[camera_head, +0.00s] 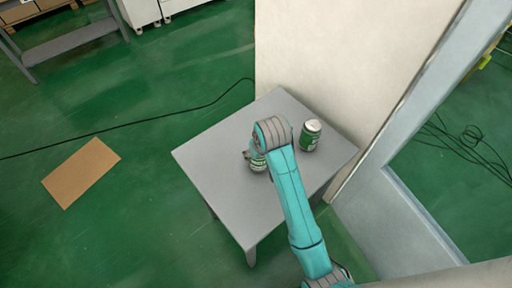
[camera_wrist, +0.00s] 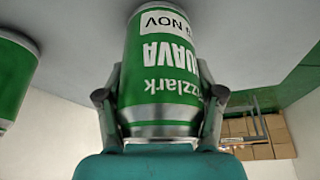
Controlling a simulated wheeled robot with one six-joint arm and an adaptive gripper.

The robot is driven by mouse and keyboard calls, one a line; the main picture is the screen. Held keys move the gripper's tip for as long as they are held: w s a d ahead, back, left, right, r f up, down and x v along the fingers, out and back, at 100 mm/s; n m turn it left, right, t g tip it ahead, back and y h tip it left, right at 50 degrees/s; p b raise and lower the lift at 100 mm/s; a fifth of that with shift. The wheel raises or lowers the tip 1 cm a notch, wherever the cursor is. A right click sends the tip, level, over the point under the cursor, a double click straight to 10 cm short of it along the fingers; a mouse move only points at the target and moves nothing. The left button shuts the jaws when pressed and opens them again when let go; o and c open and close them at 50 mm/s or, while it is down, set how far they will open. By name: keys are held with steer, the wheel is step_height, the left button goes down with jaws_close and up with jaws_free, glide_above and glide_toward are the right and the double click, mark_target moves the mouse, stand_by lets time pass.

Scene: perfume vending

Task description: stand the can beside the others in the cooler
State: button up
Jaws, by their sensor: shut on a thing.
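A green and white can stands in my gripper in the wrist view (camera_wrist: 160,75), upside down in that picture, with a label and large white lettering. My gripper (camera_wrist: 160,110) is shut on this can, one finger on each side. In the head view the held can (camera_head: 257,162) shows partly beneath my arm's end, at the grey table's middle; I cannot tell whether it touches the top. A second green can with a silver top (camera_head: 310,135) stands upright on the table to the right; it also shows at the wrist view's left edge (camera_wrist: 14,75). No cooler is recognisable.
The grey table (camera_head: 215,160) stands against a pale wall panel (camera_head: 340,50). A grey frame (camera_head: 405,125) rises to the right. A black cable (camera_head: 130,130) and a flat brown sheet (camera_head: 80,172) lie on the green floor. The table's left part is clear.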

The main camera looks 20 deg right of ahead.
steer(key=shift+f, duration=0.1)
steer(key=o, duration=1.5)
